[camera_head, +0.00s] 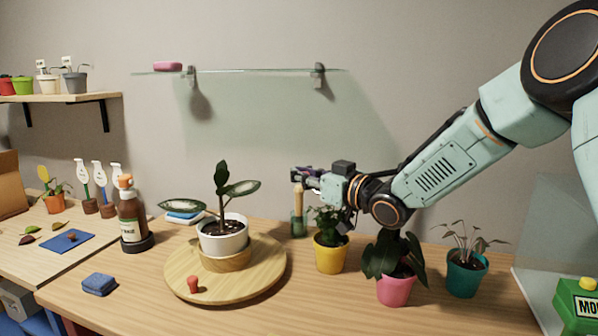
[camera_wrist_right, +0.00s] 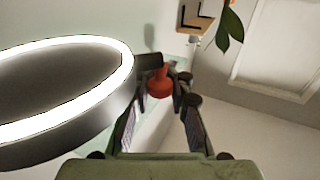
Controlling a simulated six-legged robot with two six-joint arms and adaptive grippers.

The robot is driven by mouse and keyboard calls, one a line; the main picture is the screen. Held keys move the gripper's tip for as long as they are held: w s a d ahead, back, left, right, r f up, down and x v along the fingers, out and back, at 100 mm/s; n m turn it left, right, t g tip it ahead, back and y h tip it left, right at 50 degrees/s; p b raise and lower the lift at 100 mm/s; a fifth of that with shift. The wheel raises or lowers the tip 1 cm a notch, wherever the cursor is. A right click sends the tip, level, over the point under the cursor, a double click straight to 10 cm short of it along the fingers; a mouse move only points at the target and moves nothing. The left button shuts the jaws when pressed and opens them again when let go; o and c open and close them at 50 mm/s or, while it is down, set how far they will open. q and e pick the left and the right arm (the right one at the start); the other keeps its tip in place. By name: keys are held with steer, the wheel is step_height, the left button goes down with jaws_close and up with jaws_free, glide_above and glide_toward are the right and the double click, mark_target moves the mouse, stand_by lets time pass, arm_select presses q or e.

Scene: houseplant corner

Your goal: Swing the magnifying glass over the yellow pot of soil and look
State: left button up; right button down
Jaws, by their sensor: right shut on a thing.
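In the right wrist view a large ring with a bright white rim and dark middle, apparently the magnifying glass (camera_wrist_right: 118,108), fills the left side, close beside my right gripper (camera_wrist_right: 160,88). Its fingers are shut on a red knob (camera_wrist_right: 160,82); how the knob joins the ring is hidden. In the head view my right gripper (camera_head: 306,177) is above the bench, just left of and higher than the yellow pot (camera_head: 330,258). I cannot make out the ring there. The yellow pot holds a small leafy plant, and its soil is hidden. My left gripper is not in view.
A white pot (camera_head: 222,240) with a plant stands on a round wooden turntable (camera_head: 185,265) to the left. A pink pot (camera_head: 395,290) and a teal pot (camera_head: 464,276) stand to the right. A glass shelf (camera_head: 255,71) is on the wall above.

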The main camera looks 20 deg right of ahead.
steer(key=shift+d+r, duration=0.1)
steer(key=shift+d, duration=0.05)
steer(key=c, duration=1.3)
jaws_free()
steer(key=shift+d, duration=0.2)
steer(key=shift+o, duration=0.4)
steer(key=shift+a, duration=0.15)
steer(key=shift+a, duration=0.1)
steer(key=v, duration=1.2)
